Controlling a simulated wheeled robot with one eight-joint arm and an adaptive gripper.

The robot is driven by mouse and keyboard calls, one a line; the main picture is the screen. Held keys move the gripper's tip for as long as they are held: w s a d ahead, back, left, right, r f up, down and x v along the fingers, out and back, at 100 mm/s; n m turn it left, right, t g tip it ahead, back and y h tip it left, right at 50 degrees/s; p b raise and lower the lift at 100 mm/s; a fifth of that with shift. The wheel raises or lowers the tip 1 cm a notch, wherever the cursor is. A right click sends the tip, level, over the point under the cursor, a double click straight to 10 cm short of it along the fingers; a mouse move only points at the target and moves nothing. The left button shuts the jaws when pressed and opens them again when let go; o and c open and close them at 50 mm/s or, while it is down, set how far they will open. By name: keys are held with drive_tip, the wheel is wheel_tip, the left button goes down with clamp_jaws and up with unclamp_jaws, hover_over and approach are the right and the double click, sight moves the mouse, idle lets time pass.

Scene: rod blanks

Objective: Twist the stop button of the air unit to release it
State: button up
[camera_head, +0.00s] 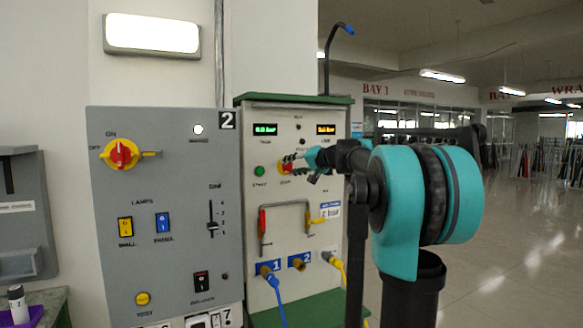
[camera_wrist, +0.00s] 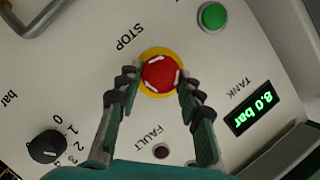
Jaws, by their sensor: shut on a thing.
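In the head view the stop button (camera_head: 285,167) is partly covered by my gripper (camera_head: 292,160). In the wrist view my gripper (camera_wrist: 158,82) has one finger on each side of the button, shut on it. The air unit (camera_head: 283,135) is a pale cabinet with a green top. Its tank display (camera_wrist: 252,109) reads 8.0 bar in green.
A green start button (camera_wrist: 212,16), a dark fault lamp (camera_wrist: 161,151) and a black knob (camera_wrist: 47,147) are near the stop button. A grey panel (camera_head: 180,180) with switches stands to the left. Blue and yellow hoses (camera_head: 275,290) hang below. Open floor (camera_head: 510,250) lies to the right.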

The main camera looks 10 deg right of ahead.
drive_tip(key=shift+w, duration=0.1)
idle(0.4)
drive_tip(key=o, duration=1.2)
drive_tip(key=v, duration=1.2)
drive_tip(key=shift+f, duration=0.1)
drive_tip(key=s+a+f+n+g+h, duration=0.1)
drive_tip(key=s+a+f+g, duration=0.3)
drive_tip(key=f, duration=0.7)
drive_tip(key=s+a+f+n+h, duration=0.1)
drive_tip(key=s+f, duration=0.4)
drive_tip(key=f, duration=0.6)
drive_tip(key=s+a+f+g+h, duration=0.1)
drive_tip(key=s+a+f+g, duration=0.3)
drive_tip(key=f, duration=0.6)
drive_tip(key=s+d+f+h, duration=0.1)
drive_tip(key=s+f+h, duration=0.1)
drive_tip(key=s+f, duration=0.4)
drive_tip(key=s+d+f+n+h, duration=0.1)
drive_tip(key=s+d+f+h, duration=0.1)
drive_tip(key=s+f, duration=0.5)
drive_tip(key=s+d+f+h, duration=0.2)
drive_tip(key=s+f, duration=0.4)
drive_tip(key=f, duration=0.2)
drive_tip(key=shift+s+d+n, duration=0.2)
drive_tip(key=shift+s+n, duration=0.1)
